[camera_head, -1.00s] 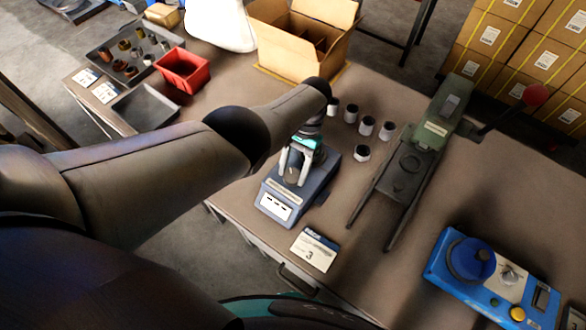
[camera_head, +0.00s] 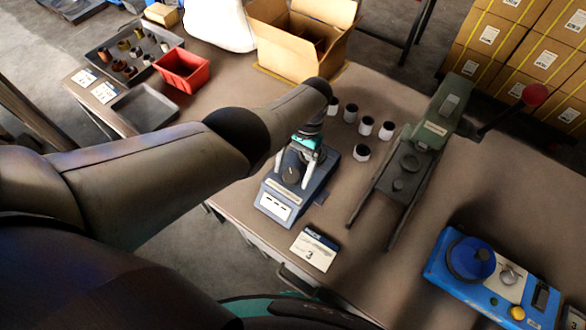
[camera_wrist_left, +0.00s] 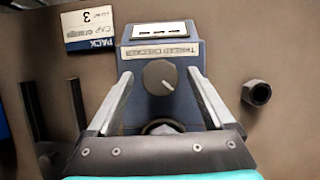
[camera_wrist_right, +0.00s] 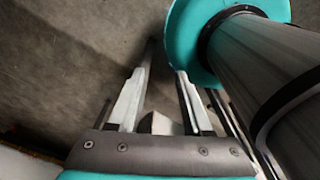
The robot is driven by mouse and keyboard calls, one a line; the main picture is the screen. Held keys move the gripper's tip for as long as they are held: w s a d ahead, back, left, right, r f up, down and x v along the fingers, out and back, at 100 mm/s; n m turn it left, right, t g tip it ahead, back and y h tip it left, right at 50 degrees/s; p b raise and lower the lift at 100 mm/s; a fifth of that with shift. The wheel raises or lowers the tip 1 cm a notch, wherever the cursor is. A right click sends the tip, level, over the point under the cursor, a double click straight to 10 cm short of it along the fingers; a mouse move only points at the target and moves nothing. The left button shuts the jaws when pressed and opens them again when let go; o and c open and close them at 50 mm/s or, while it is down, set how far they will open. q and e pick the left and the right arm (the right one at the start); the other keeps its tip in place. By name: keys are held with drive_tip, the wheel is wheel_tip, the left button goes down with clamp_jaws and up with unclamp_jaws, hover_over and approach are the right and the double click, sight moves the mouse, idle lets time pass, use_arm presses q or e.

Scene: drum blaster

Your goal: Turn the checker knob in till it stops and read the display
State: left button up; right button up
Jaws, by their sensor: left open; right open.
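The blue thread checker (camera_head: 296,190) stands on the table near its front edge. Its dark round knob (camera_wrist_left: 160,77) has a pale pointer line aimed down-right in the left wrist view. The white display (camera_wrist_left: 160,30) shows three short dark dashes. A hex part (camera_wrist_left: 163,127) sits partly hidden at the checker's other end, near my gripper's palm. My left gripper (camera_wrist_left: 160,73) is open, with one finger on each side of the knob and a gap to both. It also shows over the checker in the head view (camera_head: 292,180). My right gripper (camera_wrist_right: 160,72) is open and empty, above bare floor.
A card marked 3 (camera_head: 314,249) lies beside the checker. A green press-like fixture (camera_head: 410,160) is to the right, and a blue device (camera_head: 492,278) stands front right. A red bin (camera_head: 183,70) and cardboard box (camera_head: 297,50) are behind.

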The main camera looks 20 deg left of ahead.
use_arm(q)
drive_tip(key=p+v, duration=0.2)
drive_tip(key=v, duration=1.3)
use_arm(e)
drive_tip(key=shift+r, duration=1.2)
use_arm(q)
drive_tip(key=shift+r, duration=0.1)
